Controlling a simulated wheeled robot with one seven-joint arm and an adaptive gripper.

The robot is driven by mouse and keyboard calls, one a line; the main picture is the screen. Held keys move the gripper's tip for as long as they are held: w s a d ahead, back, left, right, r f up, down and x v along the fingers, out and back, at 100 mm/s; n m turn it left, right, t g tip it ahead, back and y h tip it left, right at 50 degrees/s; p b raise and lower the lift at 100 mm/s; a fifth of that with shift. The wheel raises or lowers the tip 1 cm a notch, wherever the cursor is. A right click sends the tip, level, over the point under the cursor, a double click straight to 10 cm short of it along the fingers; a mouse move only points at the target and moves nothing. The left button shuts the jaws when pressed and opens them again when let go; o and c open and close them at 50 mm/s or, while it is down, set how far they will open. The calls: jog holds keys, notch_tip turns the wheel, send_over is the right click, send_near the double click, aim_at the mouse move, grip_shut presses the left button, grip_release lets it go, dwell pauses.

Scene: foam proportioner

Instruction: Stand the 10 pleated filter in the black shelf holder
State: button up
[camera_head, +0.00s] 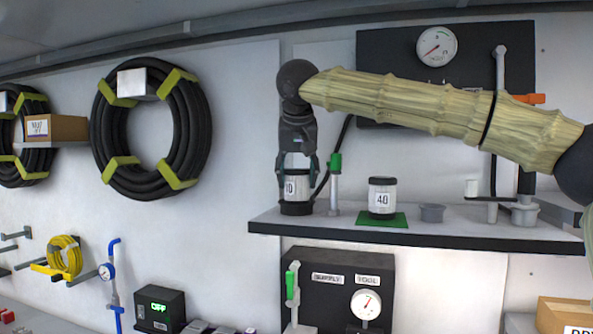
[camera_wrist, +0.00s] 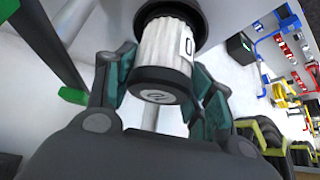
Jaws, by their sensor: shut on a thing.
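The 10 pleated filter (camera_head: 293,187) is a white pleated cylinder with a black cap, upright at the left end of the shelf. It also shows in the wrist view (camera_wrist: 163,48), its capped end toward the camera. My gripper (camera_head: 297,170) comes down from above, with its fingers on both sides of the filter, shut on it. The black shelf holder (camera_head: 297,209) is a dark ring under the filter. In the wrist view the holder (camera_wrist: 203,22) rings the filter's far end. I cannot tell whether the filter is fully seated.
A filter marked 40 (camera_head: 382,197) stands on a green mat (camera_head: 381,221) to the right. A grey cup (camera_head: 432,213) is beside it. A green-handled valve (camera_head: 335,165) on a grey post stands close right of my gripper. The shelf's front edge (camera_head: 400,238) is black.

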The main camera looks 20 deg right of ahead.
jog(key=shift+s+f, duration=0.1)
jog(key=shift+f, duration=0.1)
jog(key=o, duration=1.3)
jog(key=shift+c, duration=0.2)
jog(key=b+v, duration=0.4)
jog(key=v, duration=0.8)
